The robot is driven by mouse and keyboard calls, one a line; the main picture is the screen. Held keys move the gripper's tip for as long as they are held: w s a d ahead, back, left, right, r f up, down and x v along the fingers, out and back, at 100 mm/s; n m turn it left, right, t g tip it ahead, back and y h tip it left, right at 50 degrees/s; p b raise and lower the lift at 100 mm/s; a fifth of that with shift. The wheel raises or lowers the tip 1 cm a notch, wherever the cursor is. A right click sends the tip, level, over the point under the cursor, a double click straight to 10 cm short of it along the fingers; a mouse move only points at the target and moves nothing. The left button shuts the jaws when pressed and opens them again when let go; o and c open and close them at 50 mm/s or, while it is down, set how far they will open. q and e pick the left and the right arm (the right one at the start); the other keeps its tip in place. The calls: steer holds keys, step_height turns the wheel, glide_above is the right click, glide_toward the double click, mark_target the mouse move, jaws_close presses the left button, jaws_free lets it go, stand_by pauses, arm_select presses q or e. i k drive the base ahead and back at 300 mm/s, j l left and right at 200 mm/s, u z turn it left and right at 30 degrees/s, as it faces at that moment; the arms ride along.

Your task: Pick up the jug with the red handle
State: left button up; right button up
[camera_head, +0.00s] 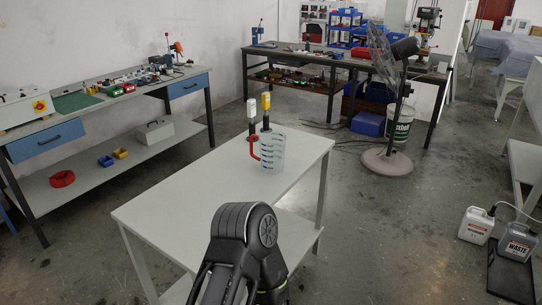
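A clear jug (272,153) with dark level marks stands upright on the white table (160,212), near its far side. Its red handle (254,147) is on the jug's left. Two dark upright items, one with a white top (251,110) and one with a yellow top (266,101), show at the jug's left and behind it; whether they stand in or beside the jug I cannot tell. A black link of my arm (243,232) rises at the bottom centre, in front of the table and well short of the jug. No gripper fingers of mine can be made out.
A workbench with tools (125,85) stands at the left, and another (330,58) at the back. A standing fan (388,160) is behind right. Waste containers (517,242) sit on the floor at far right.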

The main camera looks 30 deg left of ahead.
mark_target(267, 152)
steer(key=i+j+u, duration=0.15)
steer(key=i+u, duration=0.15)
steer(key=i, duration=0.2)
steer(key=i+u, duration=0.35)
steer(key=i, duration=0.1)
